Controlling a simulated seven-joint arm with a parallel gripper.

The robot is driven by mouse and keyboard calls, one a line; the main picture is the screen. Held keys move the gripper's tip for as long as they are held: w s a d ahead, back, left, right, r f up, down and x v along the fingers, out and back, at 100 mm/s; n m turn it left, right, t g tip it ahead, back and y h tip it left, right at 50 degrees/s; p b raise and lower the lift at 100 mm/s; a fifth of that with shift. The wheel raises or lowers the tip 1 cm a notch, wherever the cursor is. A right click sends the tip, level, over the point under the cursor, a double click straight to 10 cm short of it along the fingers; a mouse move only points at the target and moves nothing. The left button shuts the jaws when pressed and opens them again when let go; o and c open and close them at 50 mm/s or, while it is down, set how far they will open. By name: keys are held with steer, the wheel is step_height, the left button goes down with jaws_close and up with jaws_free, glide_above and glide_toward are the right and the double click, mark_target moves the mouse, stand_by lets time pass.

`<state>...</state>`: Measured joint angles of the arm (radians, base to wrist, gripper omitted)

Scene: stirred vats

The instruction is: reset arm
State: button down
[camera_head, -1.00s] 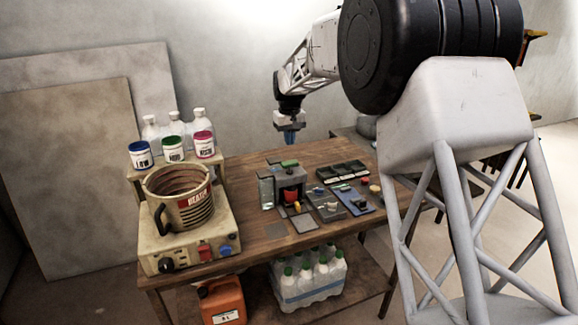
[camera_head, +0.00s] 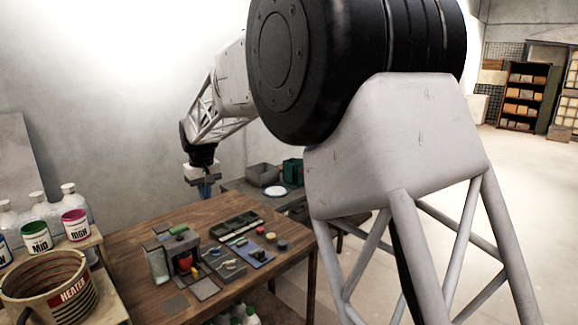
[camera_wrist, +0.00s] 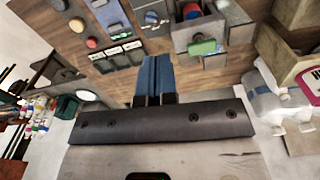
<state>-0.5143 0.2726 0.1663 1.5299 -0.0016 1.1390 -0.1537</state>
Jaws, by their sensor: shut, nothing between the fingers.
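My gripper (camera_head: 205,188) hangs above the back edge of the wooden table (camera_head: 130,240) in the head view, fingers pointing down. Its blue fingers are together with nothing between them; they also show in the wrist view (camera_wrist: 154,78). My arm reaches from its column on the right toward the back left. The gripper is apart from everything on the table.
A grey device with a red part (camera_head: 183,262), a blue panel (camera_head: 256,254) and a dark tray (camera_head: 236,227) stand on the table. The heater pot (camera_head: 50,290) is at lower left. A side table behind holds a grey bin (camera_head: 262,175) and a white plate (camera_head: 275,192).

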steer(key=s+d+r+m, duration=0.1)
steer(key=s+d+r, duration=0.1)
steer(key=s+d, duration=0.6)
steer(key=s+d+r+m+t, duration=0.15)
steer(key=s+d, duration=0.35)
steer(key=d, duration=0.6)
steer(key=s+d+r+m, duration=0.1)
steer(key=s+d+r, duration=0.2)
steer(key=s+d, duration=0.5)
steer(key=s+d+f+m, duration=0.1)
steer(key=s+d+f, duration=0.2)
steer(key=s+d, duration=0.2)
steer(key=s+d+f+m, duration=0.2)
steer(key=s+d, duration=0.4)
steer(key=s, duration=0.6)
steer(key=s+d+f+m, duration=0.1)
steer(key=s+d+f, duration=0.2)
steer(key=s, duration=0.6)
steer(key=d, duration=0.2)
steer(key=shift+d+f+t, duration=0.3)
steer(key=shift+f+t, duration=0.05)
